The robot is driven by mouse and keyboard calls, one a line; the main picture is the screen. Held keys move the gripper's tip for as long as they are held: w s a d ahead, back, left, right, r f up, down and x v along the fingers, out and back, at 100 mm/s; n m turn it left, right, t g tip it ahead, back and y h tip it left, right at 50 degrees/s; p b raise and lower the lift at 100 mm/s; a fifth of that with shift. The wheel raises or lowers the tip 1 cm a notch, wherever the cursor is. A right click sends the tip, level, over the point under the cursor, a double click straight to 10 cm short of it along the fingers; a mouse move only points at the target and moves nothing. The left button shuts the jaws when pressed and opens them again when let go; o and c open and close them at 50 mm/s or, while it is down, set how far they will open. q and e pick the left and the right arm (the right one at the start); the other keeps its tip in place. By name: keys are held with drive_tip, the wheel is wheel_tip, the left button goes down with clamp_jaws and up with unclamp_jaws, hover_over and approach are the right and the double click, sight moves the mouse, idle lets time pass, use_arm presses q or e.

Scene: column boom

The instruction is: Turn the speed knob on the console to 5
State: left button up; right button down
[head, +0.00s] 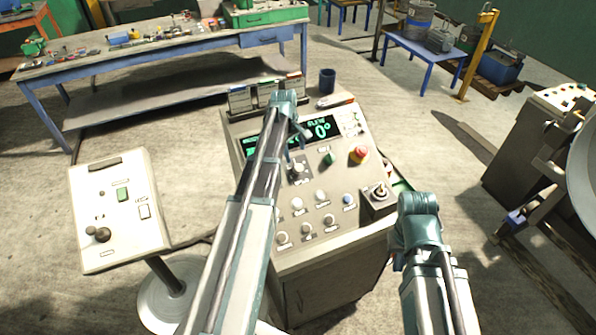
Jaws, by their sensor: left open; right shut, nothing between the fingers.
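The console (335,215) stands in the middle with a sloped grey panel. My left arm reaches over the panel's left part. My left gripper (296,150) points down, open, with its fingers just above or around that knob; I cannot tell whether they touch it. My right gripper (397,262) is low beside the console's right front edge, mostly hidden by its own wrist, shut and empty.
The panel also carries a red mushroom button (359,154), a joystick (380,191) and several small buttons. A dark cup (327,80) stands at its back edge. A white pedestal box (118,210) is at left, a workbench (165,58) behind, machinery (535,150) at right.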

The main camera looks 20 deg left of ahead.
sight(298, 166)
use_arm(q)
drive_tip(key=f+b, duration=0.2)
drive_tip(key=w+f+b, duration=0.1)
drive_tip(key=f+b, duration=0.4)
drive_tip(key=f, duration=0.1)
drive_tip(key=shift+w+d+f, duration=0.2)
drive_tip(key=shift+w+d, duration=0.05)
drive_tip(key=shift+w, duration=0.05)
clamp_jaws()
